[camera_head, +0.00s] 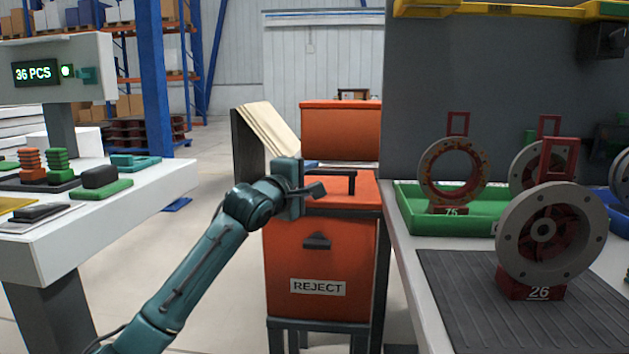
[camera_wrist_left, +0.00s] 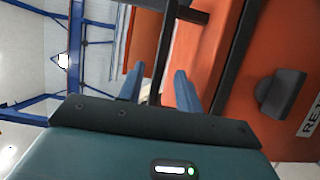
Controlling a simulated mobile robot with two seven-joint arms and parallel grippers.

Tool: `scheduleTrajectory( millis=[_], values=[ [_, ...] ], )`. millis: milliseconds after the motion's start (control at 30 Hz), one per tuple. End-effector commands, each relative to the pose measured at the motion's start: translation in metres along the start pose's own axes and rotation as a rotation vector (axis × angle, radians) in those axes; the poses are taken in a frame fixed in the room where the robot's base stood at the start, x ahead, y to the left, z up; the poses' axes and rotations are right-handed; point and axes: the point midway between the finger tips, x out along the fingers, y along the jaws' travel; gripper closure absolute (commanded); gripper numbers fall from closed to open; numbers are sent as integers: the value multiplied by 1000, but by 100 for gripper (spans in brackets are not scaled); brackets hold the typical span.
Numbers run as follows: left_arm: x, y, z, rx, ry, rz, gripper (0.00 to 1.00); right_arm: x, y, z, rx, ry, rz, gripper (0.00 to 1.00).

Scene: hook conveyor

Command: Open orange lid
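The orange reject box (camera_head: 318,262) stands on a dark stand, with a flat orange lid (camera_head: 362,190) on top that looks closed. A black bar handle (camera_head: 335,173) rises from the lid. My left gripper (camera_head: 318,190) is at the left end of the handle, over the lid's near left part. In the left wrist view its two blue-grey fingers (camera_wrist_left: 158,85) are apart, and the dark handle bar (camera_wrist_left: 163,55) shows between them with gaps on both sides. Whether the bar is within their reach is hard to tell. My right gripper is not in view.
A second orange box (camera_head: 340,133) stands behind the first. A tan sheet-like stack (camera_head: 265,130) is behind my gripper. On the right, a bench holds a green tray (camera_head: 405,205) and flanged wheel parts (camera_head: 515,238). A white table (camera_head: 150,190) is on the left.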

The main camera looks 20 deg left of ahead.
Motion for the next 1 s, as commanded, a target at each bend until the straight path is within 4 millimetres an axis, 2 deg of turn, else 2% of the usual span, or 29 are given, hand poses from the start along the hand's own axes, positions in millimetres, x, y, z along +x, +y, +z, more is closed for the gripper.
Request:
scheduleTrajectory(
  millis=[200,567,1000],
  values=[
    [21,0,0,0,0,0,65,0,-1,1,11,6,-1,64],
    [24,0,0,0,0,0,65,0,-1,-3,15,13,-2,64],
    [24,0,0,0,0,0,100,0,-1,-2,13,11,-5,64]
  ],
)
